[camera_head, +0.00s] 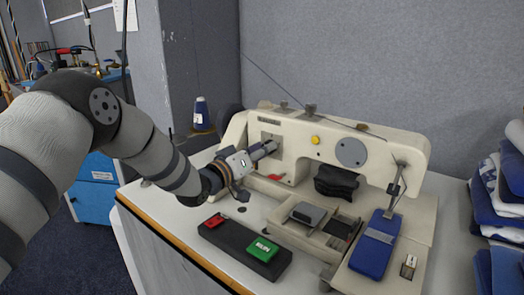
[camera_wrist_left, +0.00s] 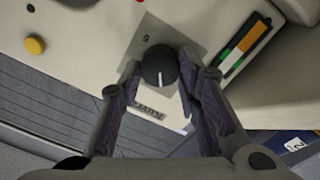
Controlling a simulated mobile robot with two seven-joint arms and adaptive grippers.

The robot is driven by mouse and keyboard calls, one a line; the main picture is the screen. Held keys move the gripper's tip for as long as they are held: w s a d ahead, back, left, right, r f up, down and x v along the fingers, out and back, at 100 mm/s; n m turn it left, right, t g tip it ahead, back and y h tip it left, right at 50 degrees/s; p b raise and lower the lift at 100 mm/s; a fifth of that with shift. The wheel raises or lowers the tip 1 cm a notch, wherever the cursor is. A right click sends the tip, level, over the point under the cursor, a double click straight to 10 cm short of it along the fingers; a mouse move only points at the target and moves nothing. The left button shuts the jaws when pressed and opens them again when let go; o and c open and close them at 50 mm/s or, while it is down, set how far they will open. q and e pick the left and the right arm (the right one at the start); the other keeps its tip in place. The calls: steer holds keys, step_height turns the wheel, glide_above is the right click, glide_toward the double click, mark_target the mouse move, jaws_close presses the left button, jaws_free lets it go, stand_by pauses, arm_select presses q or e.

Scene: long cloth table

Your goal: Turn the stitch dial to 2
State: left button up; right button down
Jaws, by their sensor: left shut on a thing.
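The stitch dial (camera_wrist_left: 160,66) is a round black knob with a white pointer line. It sits on a grey plate (camera_wrist_left: 150,28) on the front of the cream sewing machine (camera_head: 385,150). In the head view the gripper hides the dial. My right gripper is not in view.
A yellow button (camera_head: 315,140) and a grey disc (camera_head: 351,152) are right of the dial. A red lever (camera_head: 275,177) lies below. A black switch box with a green button (camera_head: 263,250) stands in front. Folded cloths (camera_head: 508,190) are at right, a thread cone (camera_head: 201,113) behind.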

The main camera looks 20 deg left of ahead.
arm_select(q)
steer(key=n, duration=0.4)
steer(key=shift+f+n, duration=0.15)
steer(key=shift+n, duration=0.55)
steer(key=o, duration=1.1)
steer(key=shift+o, duration=0.2)
steer(key=v, duration=1.2)
steer(key=shift+d, duration=0.1)
